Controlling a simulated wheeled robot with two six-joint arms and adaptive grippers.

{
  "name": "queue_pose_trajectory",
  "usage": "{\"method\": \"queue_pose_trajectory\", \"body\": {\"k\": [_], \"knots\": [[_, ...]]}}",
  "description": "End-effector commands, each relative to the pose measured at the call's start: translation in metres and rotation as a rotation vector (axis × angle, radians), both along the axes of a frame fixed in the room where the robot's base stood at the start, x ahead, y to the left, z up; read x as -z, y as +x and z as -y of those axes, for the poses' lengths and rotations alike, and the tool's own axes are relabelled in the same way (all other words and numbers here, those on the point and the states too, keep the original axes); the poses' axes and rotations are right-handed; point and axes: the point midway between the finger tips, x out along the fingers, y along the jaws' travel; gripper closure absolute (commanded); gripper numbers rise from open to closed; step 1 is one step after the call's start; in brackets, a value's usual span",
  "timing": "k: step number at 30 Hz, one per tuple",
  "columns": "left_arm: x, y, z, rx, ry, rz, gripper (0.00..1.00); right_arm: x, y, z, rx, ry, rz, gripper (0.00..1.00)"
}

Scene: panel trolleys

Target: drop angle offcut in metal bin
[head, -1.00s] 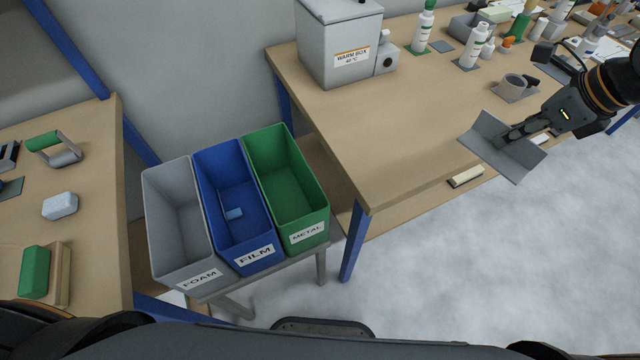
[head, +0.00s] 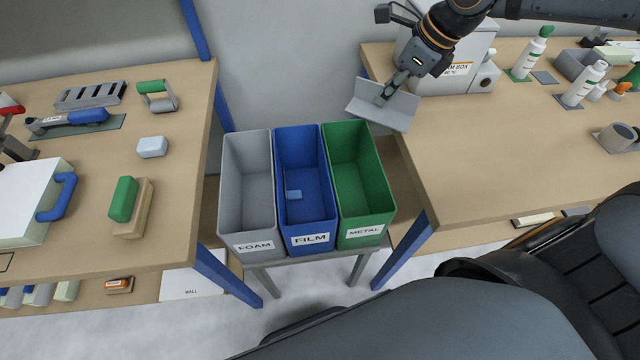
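The angle offcut (head: 399,110) is a grey, L-shaped sheet piece. My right gripper (head: 384,97) is shut on it and holds it in the air, near the back right corner of the metal bin in the picture. The metal bin (head: 366,222) is green, labelled METAL, and looks empty. It stands at the right end of a row of three bins. My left gripper is not in view.
The blue film bin (head: 311,228) holds a small light blue piece. The grey foam bin (head: 249,232) looks empty. A warm box (head: 455,82) stands on the right bench (head: 480,160). The left bench (head: 185,190) carries several tools and blocks.

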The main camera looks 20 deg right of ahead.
Motion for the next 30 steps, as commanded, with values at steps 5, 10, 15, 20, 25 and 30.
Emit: {"method": "queue_pose_trajectory", "body": {"k": [5, 10, 15, 20, 25, 30], "knots": [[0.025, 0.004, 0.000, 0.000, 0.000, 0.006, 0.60, 0.058, 0.002, -0.012, -0.017, -0.002, -0.009, 1.00], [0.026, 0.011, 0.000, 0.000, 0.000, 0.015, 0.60, 0.069, 0.003, -0.017, -0.024, 0.001, -0.004, 1.00], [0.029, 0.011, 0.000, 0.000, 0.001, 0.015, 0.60, 0.074, 0.003, -0.017, -0.024, 0.002, -0.003, 1.00], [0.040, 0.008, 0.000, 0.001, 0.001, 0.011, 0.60, 0.090, 0.003, -0.017, -0.024, 0.001, -0.004, 1.00], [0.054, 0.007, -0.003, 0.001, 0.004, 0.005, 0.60, 0.113, 0.003, -0.017, -0.023, 0.002, -0.004, 1.00], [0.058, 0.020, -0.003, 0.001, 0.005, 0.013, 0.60, 0.128, 0.003, -0.017, -0.025, 0.001, -0.003, 1.00]]}}
